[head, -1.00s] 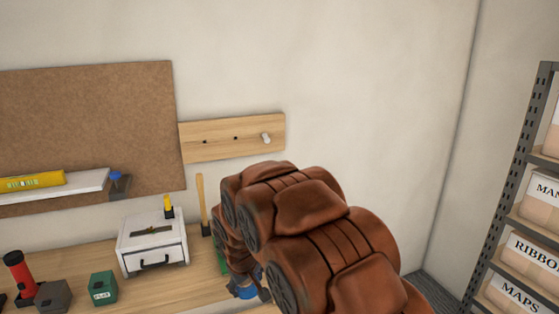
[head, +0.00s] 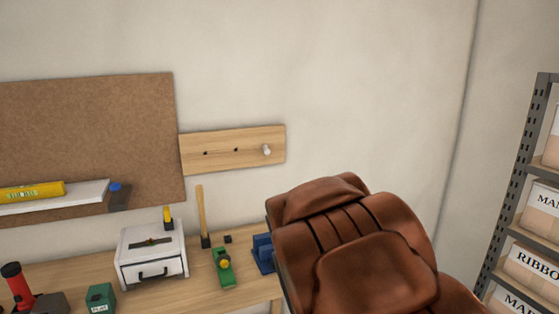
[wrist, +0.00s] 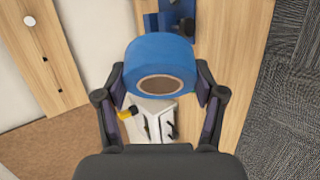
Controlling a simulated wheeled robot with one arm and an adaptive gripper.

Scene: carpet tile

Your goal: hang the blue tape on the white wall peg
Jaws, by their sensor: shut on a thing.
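The blue tape (wrist: 155,50) is a thick roll with a brown core, held between the two fingers of my gripper (wrist: 160,74) in the wrist view. Its core opening faces the wrist camera. The white wall peg (head: 267,149) sticks out at the right end of a wooden board in the head view. It also shows at the upper left of the wrist view (wrist: 29,21), apart from the tape. In the head view my brown-covered arm hides the gripper and tape.
The peg board (head: 220,152) also has two dark holes. Below on the workbench (head: 190,283) stand a white drawer box (head: 151,254), a green tool (head: 223,268) and a dark blue object (head: 263,254). A corkboard (head: 90,125) is left; a shelf rack (head: 515,190) stands right.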

